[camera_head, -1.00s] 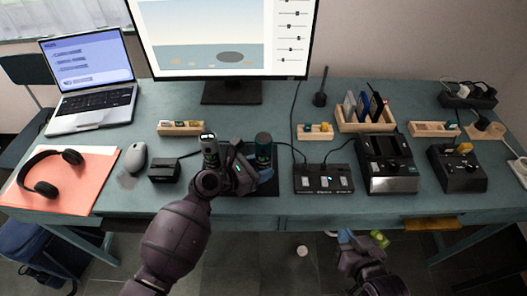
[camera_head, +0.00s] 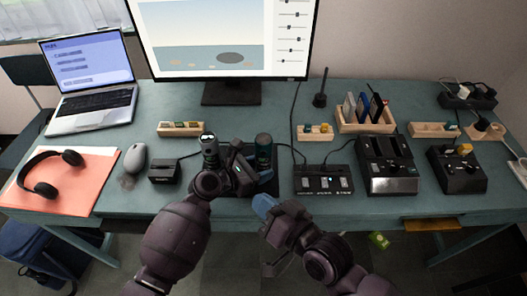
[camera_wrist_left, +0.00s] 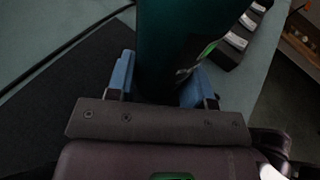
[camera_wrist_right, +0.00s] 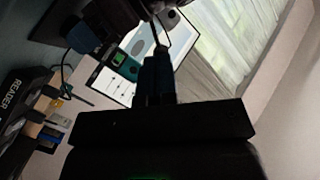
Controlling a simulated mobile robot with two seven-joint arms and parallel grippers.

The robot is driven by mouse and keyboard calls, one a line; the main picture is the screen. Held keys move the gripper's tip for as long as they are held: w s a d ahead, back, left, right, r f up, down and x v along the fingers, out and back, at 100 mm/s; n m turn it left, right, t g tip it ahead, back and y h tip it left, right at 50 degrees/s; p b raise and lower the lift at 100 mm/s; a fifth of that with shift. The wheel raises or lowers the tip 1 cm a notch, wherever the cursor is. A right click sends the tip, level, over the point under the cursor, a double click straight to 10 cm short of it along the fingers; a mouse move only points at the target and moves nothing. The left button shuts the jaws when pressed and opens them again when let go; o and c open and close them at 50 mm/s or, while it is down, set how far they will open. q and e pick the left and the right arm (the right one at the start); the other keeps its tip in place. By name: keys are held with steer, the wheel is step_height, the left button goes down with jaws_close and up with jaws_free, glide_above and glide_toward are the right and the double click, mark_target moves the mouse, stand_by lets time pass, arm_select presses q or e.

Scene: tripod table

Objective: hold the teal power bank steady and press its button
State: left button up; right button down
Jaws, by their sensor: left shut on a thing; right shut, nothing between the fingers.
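The teal power bank (camera_head: 263,146) is an upright, dark teal cylinder at the middle of the desk, over a dark mat. In the left wrist view, its side (camera_wrist_left: 185,35) fills the top middle and bears a thin green mark. My left gripper (camera_head: 243,166) is shut on it; the blue fingers (camera_wrist_left: 160,85) sit on either side. My right gripper (camera_head: 263,205) is shut and empty, in front of the desk edge, below and apart from the power bank. Its closed fingers also show in the right wrist view (camera_wrist_right: 157,78). I cannot make out the button.
A black box with switches (camera_head: 323,180) stands right of the power bank, and a small black box (camera_head: 164,171) and mouse (camera_head: 135,158) stand left. The monitor (camera_head: 230,40) is behind. More black devices (camera_head: 388,165) fill the right side.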

mark_target(263, 153)
steer(key=w, duration=0.8)
steer(key=shift+w+d, duration=0.15)
steer(key=shift+w, duration=0.25)
steer(key=shift+w, duration=0.15)
stand_by(2.0)
steer(key=shift+w, duration=0.3)
steer(key=shift+w, duration=0.35)
stand_by(0.8)
steer(key=shift+s, duration=0.8)
steer(key=shift+s, duration=0.1)
